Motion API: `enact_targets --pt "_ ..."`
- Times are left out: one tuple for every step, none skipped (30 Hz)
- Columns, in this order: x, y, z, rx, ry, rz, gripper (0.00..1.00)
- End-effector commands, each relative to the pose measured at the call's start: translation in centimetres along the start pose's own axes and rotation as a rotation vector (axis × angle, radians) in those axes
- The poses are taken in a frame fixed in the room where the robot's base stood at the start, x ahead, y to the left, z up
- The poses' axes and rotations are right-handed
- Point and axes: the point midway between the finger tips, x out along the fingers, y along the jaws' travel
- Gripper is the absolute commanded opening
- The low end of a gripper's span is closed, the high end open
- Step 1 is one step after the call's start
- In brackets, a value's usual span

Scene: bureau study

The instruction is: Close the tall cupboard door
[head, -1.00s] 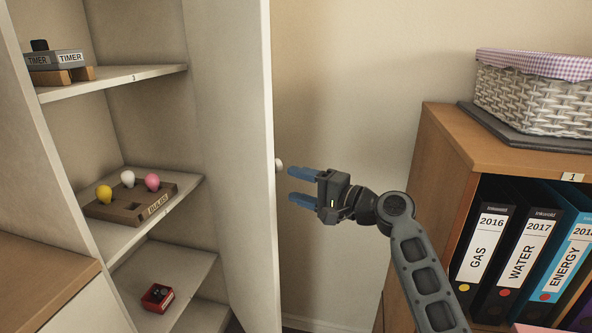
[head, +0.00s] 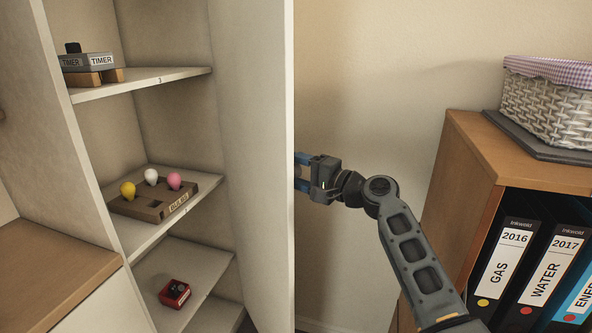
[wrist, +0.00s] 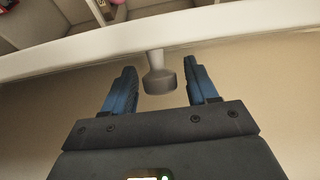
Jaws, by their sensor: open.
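The tall cupboard's white door (head: 258,150) stands open, swung out to the right of the shelves, its free edge toward me. My gripper (head: 302,172) is at the outer side of the door, with its blue fingertips partly hidden behind the door edge in the head view. The fingers look apart from the knob. The knob is hidden in the head view.
Cupboard shelves hold a timer (head: 90,66), a bulb holder (head: 150,206) and a small red box (head: 174,293). A wooden shelf unit (head: 465,175) with binders and a wicker basket (head: 548,108) stands at the right. Bare wall lies between it and the door.

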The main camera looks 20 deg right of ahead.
Motion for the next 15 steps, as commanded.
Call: enact_targets --pt "0.01 0.02 0.01 0.000 0.000 0.000 0.58" --pt "0.00 0.02 0.01 0.000 0.000 0.000 0.58" --pt "0.00 0.02 0.02 0.000 0.000 0.000 0.58" --pt "-0.01 0.02 0.02 0.000 0.000 0.000 0.58" --pt "-0.01 0.02 0.02 0.000 0.000 0.000 0.55" --pt "-0.01 0.03 0.02 0.000 0.000 0.000 0.51" --pt "-0.01 0.03 0.02 0.000 0.000 0.000 0.48" --pt "-0.02 0.03 0.02 0.000 0.000 0.000 0.46" --pt "-0.02 0.03 0.02 0.000 0.000 0.000 0.42" --pt "-0.02 0.03 0.02 0.000 0.000 0.000 0.39" --pt "-0.02 0.03 0.02 0.000 0.000 0.000 0.36" --pt "-0.02 0.03 0.02 0.000 0.000 0.000 0.32" --pt "-0.02 0.04 0.02 0.000 0.000 0.000 0.29" --pt "-0.02 0.04 0.02 0.000 0.000 0.000 0.26" --pt "-0.03 0.05 0.02 0.000 0.000 0.001 0.23"
